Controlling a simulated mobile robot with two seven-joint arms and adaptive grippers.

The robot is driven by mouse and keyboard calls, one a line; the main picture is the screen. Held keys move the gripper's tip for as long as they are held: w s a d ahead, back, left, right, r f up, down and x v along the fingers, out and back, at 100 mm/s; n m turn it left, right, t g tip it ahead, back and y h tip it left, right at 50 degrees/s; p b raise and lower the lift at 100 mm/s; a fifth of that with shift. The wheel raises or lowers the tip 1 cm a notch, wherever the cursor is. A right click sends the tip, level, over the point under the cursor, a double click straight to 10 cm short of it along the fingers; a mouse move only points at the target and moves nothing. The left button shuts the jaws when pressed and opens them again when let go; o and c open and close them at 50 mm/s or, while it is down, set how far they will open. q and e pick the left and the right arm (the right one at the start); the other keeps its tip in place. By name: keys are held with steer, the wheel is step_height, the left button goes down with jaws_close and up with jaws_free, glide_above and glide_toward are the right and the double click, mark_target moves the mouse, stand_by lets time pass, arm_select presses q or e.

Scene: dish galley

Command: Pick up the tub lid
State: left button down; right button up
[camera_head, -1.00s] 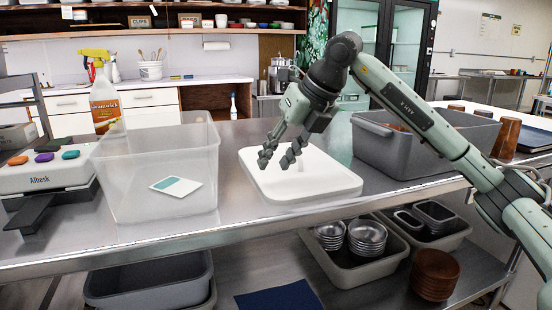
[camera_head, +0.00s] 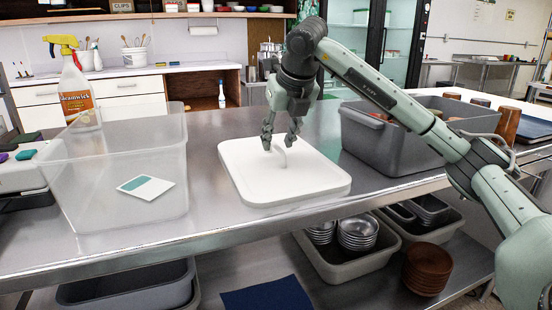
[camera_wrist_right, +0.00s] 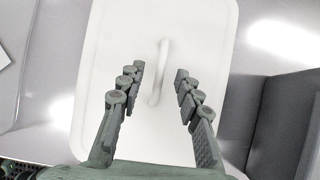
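The white tub lid (camera_head: 290,180) lies flat on the steel counter, between the clear tub and the grey bin. Its raised handle (camera_wrist_right: 160,72) stands up from the middle of the lid in the right wrist view. My right gripper (camera_head: 280,148) points down over the lid, at the handle. In the right wrist view, the fingers of my right gripper (camera_wrist_right: 160,80) are spread apart, one on each side of the handle, with gaps to it. Nothing is held. My left gripper is not in view.
A clear tub (camera_head: 120,190) with a white and teal card (camera_head: 146,187) stands left of the lid. A grey bin (camera_head: 385,150) stands close on the right. A spray bottle (camera_head: 76,95) stands behind the clear tub. Bowls (camera_head: 358,232) are on the shelf below.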

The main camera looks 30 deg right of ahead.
steer(key=shift+x, duration=0.9)
steer(key=shift+c, duration=0.2)
jaws_close()
steer(key=shift+r, duration=0.15)
